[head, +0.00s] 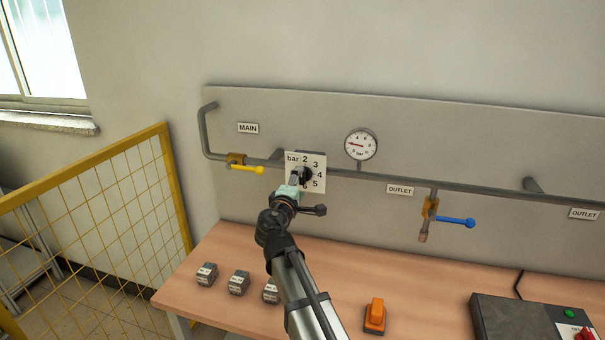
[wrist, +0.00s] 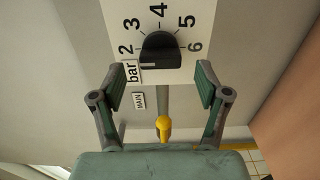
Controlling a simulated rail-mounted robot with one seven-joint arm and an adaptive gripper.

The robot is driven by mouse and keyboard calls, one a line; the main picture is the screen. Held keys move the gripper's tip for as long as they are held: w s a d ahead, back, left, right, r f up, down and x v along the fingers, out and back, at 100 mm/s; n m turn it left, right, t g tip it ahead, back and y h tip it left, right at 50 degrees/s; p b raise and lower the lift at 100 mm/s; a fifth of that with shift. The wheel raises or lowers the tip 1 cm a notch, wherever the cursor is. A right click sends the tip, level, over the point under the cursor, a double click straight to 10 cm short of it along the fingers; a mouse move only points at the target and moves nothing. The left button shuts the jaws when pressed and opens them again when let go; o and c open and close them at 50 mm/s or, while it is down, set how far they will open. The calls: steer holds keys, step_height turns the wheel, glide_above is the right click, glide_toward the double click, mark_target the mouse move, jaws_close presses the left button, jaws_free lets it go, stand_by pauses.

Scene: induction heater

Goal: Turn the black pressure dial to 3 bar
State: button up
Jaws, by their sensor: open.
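The black pressure dial (wrist: 160,50) sits on a white scale plate (wrist: 200,20) marked "bar" and 2 to 6. In the wrist view a small white mark shows at the dial's lower left, on the side of "bar" and 2. In the head view the dial (head: 306,174) is partly hidden by my gripper (head: 295,185). In the wrist view my gripper (wrist: 161,86) is open and empty, its fingers apart on either side below the dial. No finger visibly touches it. The round pressure gauge (head: 361,145) has a red needle pointing left.
A pipe (head: 460,190) runs along the wall panel. A yellow-handled valve (head: 247,168) is left of the dial and a blue-handled valve (head: 455,222) right. The bench (head: 225,250) below holds small dark blocks (head: 239,283) and an orange switch (head: 375,315). A yellow mesh fence (head: 100,215) stands left.

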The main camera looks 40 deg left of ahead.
mark_target(301, 179)
steer(key=shift+p+x, duration=0.5)
steer(key=shift+x, duration=1.65)
steer(key=c, duration=1.2)
